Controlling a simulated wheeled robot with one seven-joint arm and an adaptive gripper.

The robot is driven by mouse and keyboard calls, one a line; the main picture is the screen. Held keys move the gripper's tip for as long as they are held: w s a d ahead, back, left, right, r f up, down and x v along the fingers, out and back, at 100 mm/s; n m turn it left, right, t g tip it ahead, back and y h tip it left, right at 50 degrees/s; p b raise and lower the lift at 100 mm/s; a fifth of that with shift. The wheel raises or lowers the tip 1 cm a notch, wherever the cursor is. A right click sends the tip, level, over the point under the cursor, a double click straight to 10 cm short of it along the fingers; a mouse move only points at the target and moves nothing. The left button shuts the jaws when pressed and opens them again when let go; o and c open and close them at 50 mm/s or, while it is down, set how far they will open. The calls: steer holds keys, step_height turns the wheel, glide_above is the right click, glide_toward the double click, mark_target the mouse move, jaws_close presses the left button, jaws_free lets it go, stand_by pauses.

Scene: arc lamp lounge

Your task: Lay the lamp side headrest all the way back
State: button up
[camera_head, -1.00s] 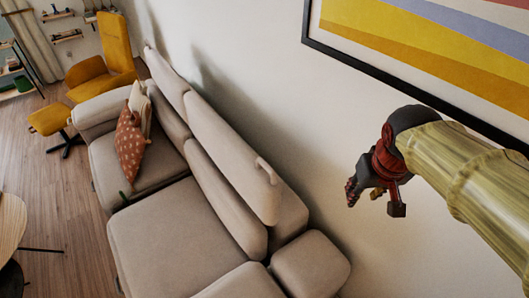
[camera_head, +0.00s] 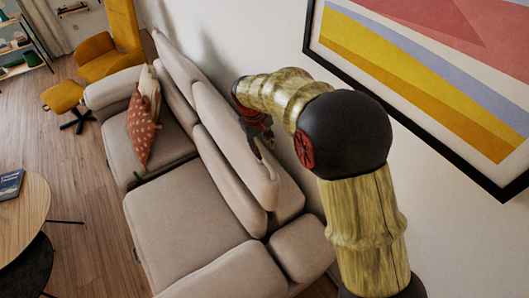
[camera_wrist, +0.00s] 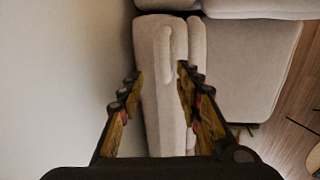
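The sofa's near headrest (camera_head: 227,130) is a long beige padded panel standing up along the sofa back. A small rounded tab (camera_head: 262,158) shows at its near end. The far headrest (camera_head: 178,62) also stands up.
The wall and a framed striped picture (camera_head: 430,70) are close behind the sofa. A round wooden table (camera_head: 25,215) and a yellow armchair (camera_head: 112,55) stand on the left. Floor between is clear.

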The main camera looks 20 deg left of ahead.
mark_target(265, 160)
steer(key=f, duration=0.5)
steer(key=w+f, duration=0.1)
steer(key=f, duration=0.2)
steer(key=shift+f+p, duration=0.15)
steer(key=shift+p, duration=0.15)
steer(key=shift+c, duration=0.7)
jaws_close()
